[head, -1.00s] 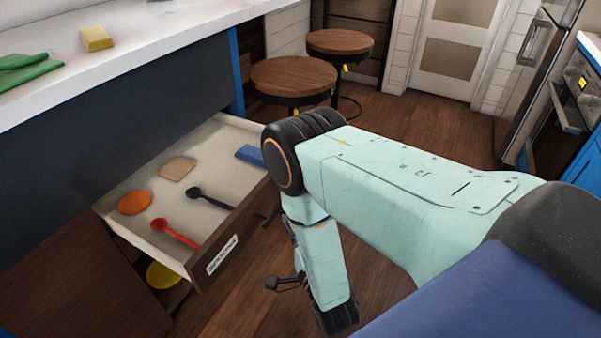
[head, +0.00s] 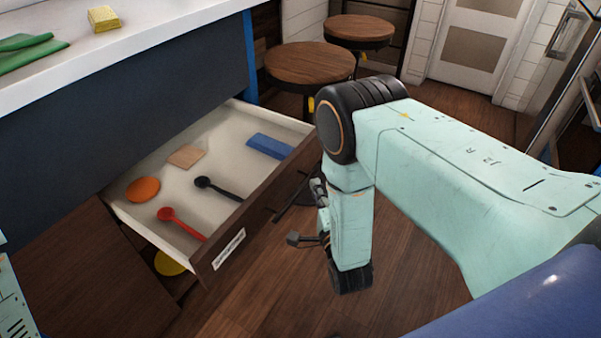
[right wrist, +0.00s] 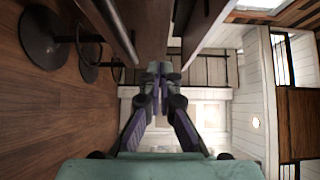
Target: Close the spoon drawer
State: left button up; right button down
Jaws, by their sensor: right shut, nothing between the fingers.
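The spoon drawer (head: 262,225) stands pulled out below the counter in the head view, with a white label on its dark wooden front. Inside lie a red spoon (head: 181,223) and a black spoon (head: 216,188). A dark bar handle (head: 290,201) runs along the front; it also shows at the top of the right wrist view (right wrist: 112,30). My right gripper (right wrist: 157,75) is shut and empty, just outside the drawer front. In the head view my right forearm hides most of it, and I cannot tell whether it touches the drawer. My left gripper is out of view.
The drawer also holds an orange disc (head: 143,189), a tan square (head: 187,156) and a blue block (head: 269,146). Two round stools (head: 310,62) stand beyond it. A yellow item (head: 169,262) sits in the space below. The wooden floor (head: 410,262) before the drawer is clear.

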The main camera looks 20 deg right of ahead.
aim_at(296, 161)
jog(key=w+b, duration=0.1)
jog(key=w, duration=0.3)
jog(key=shift+w+d, duration=0.15)
jog(key=shift+w, duration=0.15)
jog(key=w+a, duration=0.2)
jog(key=shift+w+b, duration=0.3)
jog(key=shift+b, duration=0.1)
jog(key=shift+w, duration=0.15)
